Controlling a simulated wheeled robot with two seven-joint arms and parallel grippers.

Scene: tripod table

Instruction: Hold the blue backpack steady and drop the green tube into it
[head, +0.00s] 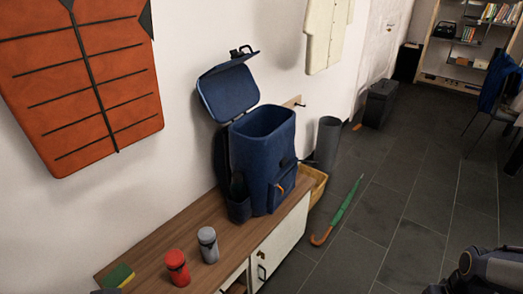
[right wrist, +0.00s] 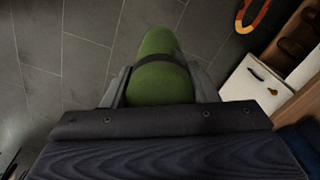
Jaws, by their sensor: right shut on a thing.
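The blue backpack (head: 262,160) stands upright on the wooden bench (head: 150,240) against the wall. Its lid (head: 228,92) is flipped up and back, and its top opening faces up; the inside bottom is hidden. The green tube (right wrist: 160,65), with a dark band around it, is between the fingers of my right gripper (right wrist: 160,82), which is shut on it above the dark tiled floor. Part of my right arm shows at the lower right of the head view; the tube is not visible there. My left gripper is in neither view.
A red canister (head: 177,267), a grey canister (head: 208,245) and a green-yellow sponge-like block (head: 118,275) sit on the bench left of the backpack. Open floor lies beyond.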

